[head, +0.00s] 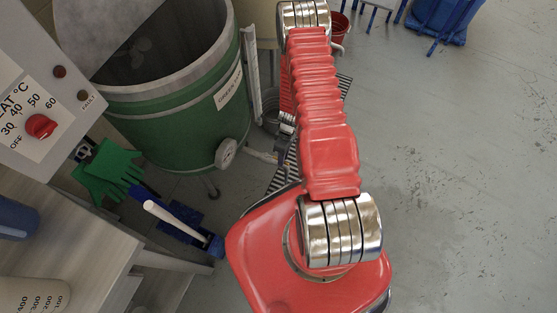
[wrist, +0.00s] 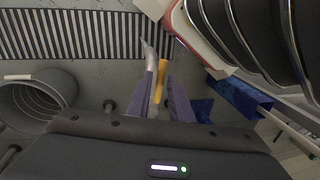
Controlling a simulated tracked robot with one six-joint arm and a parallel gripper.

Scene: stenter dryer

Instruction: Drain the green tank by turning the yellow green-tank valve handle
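The green tank (head: 170,125), labelled GREEN TANK, stands at the left in the head view, open at the top. The yellow valve handle (wrist: 159,76) shows in the wrist view, beside a grey metal spout (wrist: 150,54). My gripper (wrist: 161,88) has its two purple-grey fingers apart, and the handle lies in the gap between them as seen from the wrist. A gap shows between the handle and the right finger. Whether either finger touches the handle I cannot tell.
A slatted floor grating (wrist: 70,32) lies near the spout. A grey ribbed bucket (wrist: 35,104) is at the left of the wrist view. Green gloves (head: 110,168), a blue brush (head: 183,226) and a control panel (head: 45,95) are left of my arm.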

